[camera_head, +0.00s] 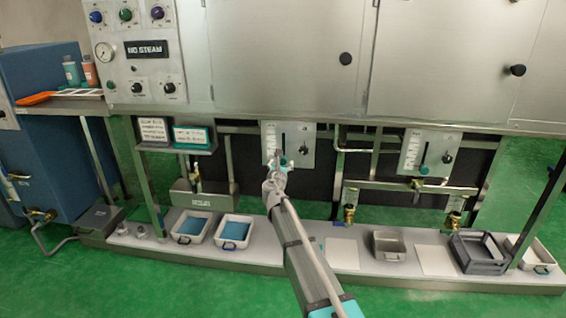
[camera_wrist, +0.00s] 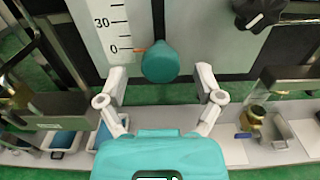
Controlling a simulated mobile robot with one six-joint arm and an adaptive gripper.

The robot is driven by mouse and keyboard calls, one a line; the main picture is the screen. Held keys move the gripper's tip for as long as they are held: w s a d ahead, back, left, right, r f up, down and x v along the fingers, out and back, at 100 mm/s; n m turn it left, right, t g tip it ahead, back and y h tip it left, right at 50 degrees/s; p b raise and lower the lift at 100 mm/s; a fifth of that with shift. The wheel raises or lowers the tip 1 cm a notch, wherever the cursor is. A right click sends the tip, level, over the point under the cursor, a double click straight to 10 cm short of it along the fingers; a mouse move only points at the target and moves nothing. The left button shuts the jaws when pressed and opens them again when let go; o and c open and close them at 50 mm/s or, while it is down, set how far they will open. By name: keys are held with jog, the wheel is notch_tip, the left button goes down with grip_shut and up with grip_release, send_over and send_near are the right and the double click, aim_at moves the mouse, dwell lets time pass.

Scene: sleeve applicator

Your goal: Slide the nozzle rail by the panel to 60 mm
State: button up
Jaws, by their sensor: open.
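The nozzle rail panel (camera_head: 301,146) is a pale plate with a vertical dark slot, hanging under the machine front. In the wrist view its scale (camera_wrist: 115,32) shows 0 and 30, with a teal knob (camera_wrist: 160,62) at the slot's lower end. A small orange pointer (camera_wrist: 139,50) beside the knob sits at about 0. My gripper (camera_wrist: 162,78) is open, its two fingers apart below and on either side of the knob. No finger clearly touches the knob. In the head view my gripper (camera_head: 275,180) covers the area just below the panel.
A black knob (camera_wrist: 258,14) sits right of the slot. A similar panel (camera_head: 427,153) with its own teal knob hangs further right. Pipes and brass valves (camera_head: 350,212) are below. White trays with blue contents (camera_head: 235,230) and a dark crate (camera_head: 478,252) stand on the low ledge.

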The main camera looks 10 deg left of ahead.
jog(key=shift+w, duration=1.05)
grip_shut()
